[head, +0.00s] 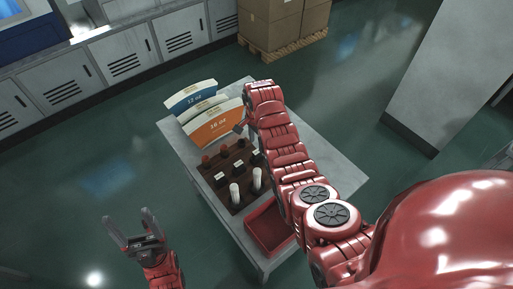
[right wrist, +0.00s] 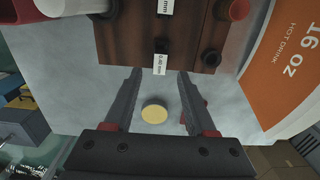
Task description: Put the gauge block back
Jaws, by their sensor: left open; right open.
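A brown wooden board (head: 218,189) on the grey table holds several small dark pieces, pegs and white labels. In the right wrist view the board (right wrist: 120,45) lies ahead of the fingers, with a label reading 0.40 mm (right wrist: 160,64) at its near edge. I cannot tell which piece is the gauge block. A round yellow disc (right wrist: 154,114) shows between the fingers of my right gripper (right wrist: 160,75), apart from both. The right gripper, also in the head view (head: 240,128), is open and empty beside the board. My left gripper (head: 130,222) is open and empty, left of the table.
Cup-blank stacks marked 12 oz (head: 192,99) and 16 oz (head: 216,125) stand behind the board. A red tray (head: 265,238) sits at the table's front. The table's right side (head: 330,165) is clear.

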